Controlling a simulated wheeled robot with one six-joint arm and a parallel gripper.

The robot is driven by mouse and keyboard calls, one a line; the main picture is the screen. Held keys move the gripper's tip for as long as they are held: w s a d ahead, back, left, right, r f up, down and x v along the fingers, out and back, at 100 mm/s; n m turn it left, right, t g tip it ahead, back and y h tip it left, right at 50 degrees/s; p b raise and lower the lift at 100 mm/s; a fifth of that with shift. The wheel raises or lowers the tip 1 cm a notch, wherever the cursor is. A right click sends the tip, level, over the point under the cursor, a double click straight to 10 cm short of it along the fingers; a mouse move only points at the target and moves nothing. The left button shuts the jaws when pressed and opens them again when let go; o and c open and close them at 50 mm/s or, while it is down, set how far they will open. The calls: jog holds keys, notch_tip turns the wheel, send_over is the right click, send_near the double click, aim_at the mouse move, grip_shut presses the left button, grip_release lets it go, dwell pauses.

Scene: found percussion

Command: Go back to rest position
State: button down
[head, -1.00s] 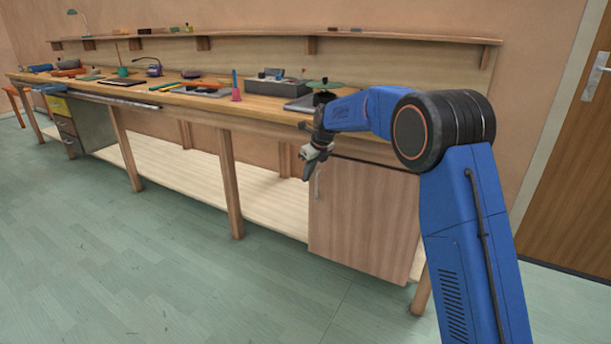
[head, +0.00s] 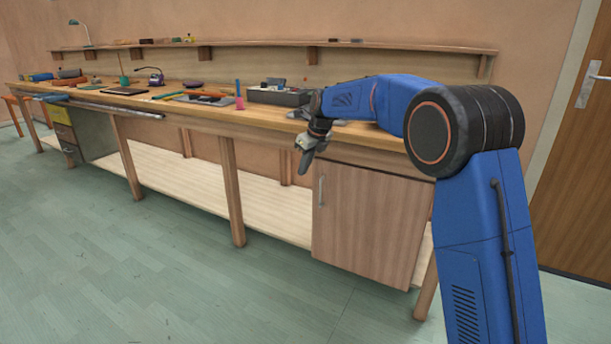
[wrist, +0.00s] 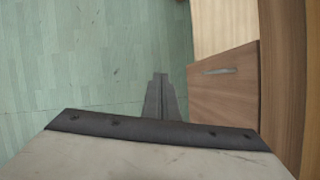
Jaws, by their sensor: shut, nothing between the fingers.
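My gripper (head: 304,162) hangs at the end of my blue arm in the head view, pointing down in front of the workbench's front edge. It is above and near the upper left corner of the cabinet door (head: 365,222). In the wrist view my gripper's fingers (wrist: 160,78) are together with nothing between them. The green floor lies below them, and the cabinet door (wrist: 222,90) with its handle (wrist: 219,71) is to their right.
The long workbench (head: 180,117) carries a grey box (head: 278,96), a pink cup (head: 239,103), a lamp (head: 155,77) and several tools. A shelf (head: 270,47) runs along the wall above. A wooden door (head: 585,190) is at the right. The floor (head: 150,260) in front is clear.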

jog(key=s+d+r+n+h, duration=0.1)
jog(key=s+d+r+n, duration=0.25)
jog(key=s+d, duration=0.45)
jog(key=s+d+r+n+t, duration=0.1)
jog(key=s+d+r+n, duration=0.1)
jog(key=s+d+n, duration=0.6)
jog(key=s+d+r+n+h, duration=0.1)
jog(key=s+d+r+n, duration=0.15)
jog(key=s+d, duration=0.65)
jog(key=s+d+f+n, duration=0.2)
jog(key=s+f+n, duration=0.1)
jog(key=s, duration=0.7)
jog(key=s+d+f+n+h, duration=0.1)
jog(key=s+d+f+n, duration=0.2)
jog(key=s, duration=0.7)
jog(key=s+d+f+n+t, duration=0.1)
jog(key=s+d+f+n, duration=0.2)
jog(key=s, duration=0.8)
notch_tip(320, 180, down, 2)
jog(key=n, duration=0.2)
jog(key=shift+d+n, duration=0.25)
jog(key=shift+n, duration=0.15)
